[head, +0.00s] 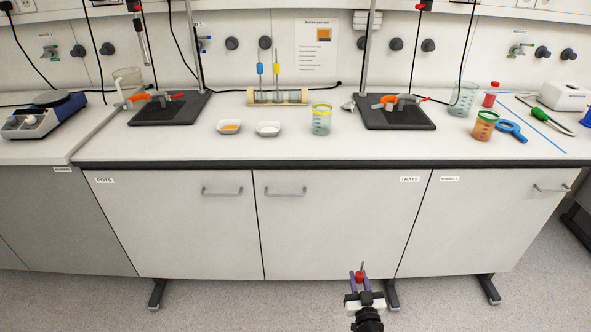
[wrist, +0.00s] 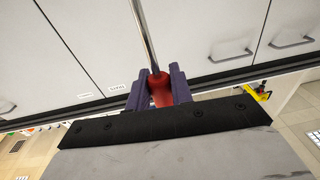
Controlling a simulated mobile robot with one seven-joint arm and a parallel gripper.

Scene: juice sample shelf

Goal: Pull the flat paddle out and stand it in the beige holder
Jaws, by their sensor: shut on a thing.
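My gripper (head: 359,284) is in front of the cabinets, low and well below the worktop. In the wrist view its purple fingers (wrist: 158,92) are shut on the red handle of a thin metal-shafted tool (wrist: 162,88). The shaft runs away from the fingers and out of the top of the picture, so I cannot tell whether its end is a flat paddle. In the head view the tool is small, with its red part (head: 360,275) between the fingers. The beige holder (head: 293,97) stands at the back of the worktop, with a blue-handled and a yellow-handled tool upright in it.
In front of the holder are two small white dishes (head: 268,129) and a yellow-rimmed beaker (head: 321,121). Dark stand bases (head: 398,113) with metal rods flank it. The worktop's front strip is clear.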

